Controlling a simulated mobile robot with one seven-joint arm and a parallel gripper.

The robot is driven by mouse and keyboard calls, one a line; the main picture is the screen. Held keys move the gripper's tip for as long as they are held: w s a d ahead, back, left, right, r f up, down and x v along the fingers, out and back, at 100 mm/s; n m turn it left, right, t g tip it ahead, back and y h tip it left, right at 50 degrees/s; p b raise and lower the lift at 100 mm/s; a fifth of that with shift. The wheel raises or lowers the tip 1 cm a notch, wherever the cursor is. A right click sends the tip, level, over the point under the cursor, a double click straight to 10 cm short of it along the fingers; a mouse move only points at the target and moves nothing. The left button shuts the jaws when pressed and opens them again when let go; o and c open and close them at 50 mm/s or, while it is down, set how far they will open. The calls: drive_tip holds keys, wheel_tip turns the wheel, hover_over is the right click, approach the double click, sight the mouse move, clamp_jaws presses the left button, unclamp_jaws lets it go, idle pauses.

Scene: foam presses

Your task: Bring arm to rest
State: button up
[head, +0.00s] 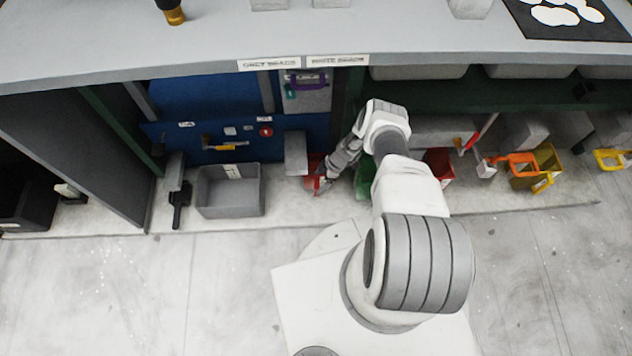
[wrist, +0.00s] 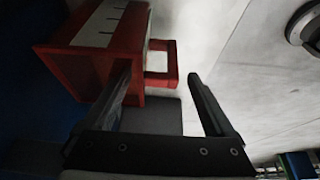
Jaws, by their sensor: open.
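My arm reaches from the base toward the area under the bench. My gripper (head: 322,184) is low near the floor, by a red box (head: 311,181) in the head view. In the wrist view my gripper (wrist: 160,78) is open, its two dark fingers apart. The red box (wrist: 75,70) has a pale marked strip on top and a loop handle (wrist: 174,64) at its side. The handle lies between the fingertips in the picture; I cannot tell whether they touch it. In the head view my gripper hides part of the red box.
A grey bin (head: 230,208) stands left of my gripper, with a black tool (head: 180,207) beside it. The bench top (head: 200,62) overhangs the area. A green container (head: 364,180), a red one (head: 440,162) and a yellow one (head: 547,163) stand to the right. The front floor is clear.

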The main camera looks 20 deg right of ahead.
drive_tip(key=shift+d+r, duration=0.2)
drive_tip(key=shift+r, duration=0.4)
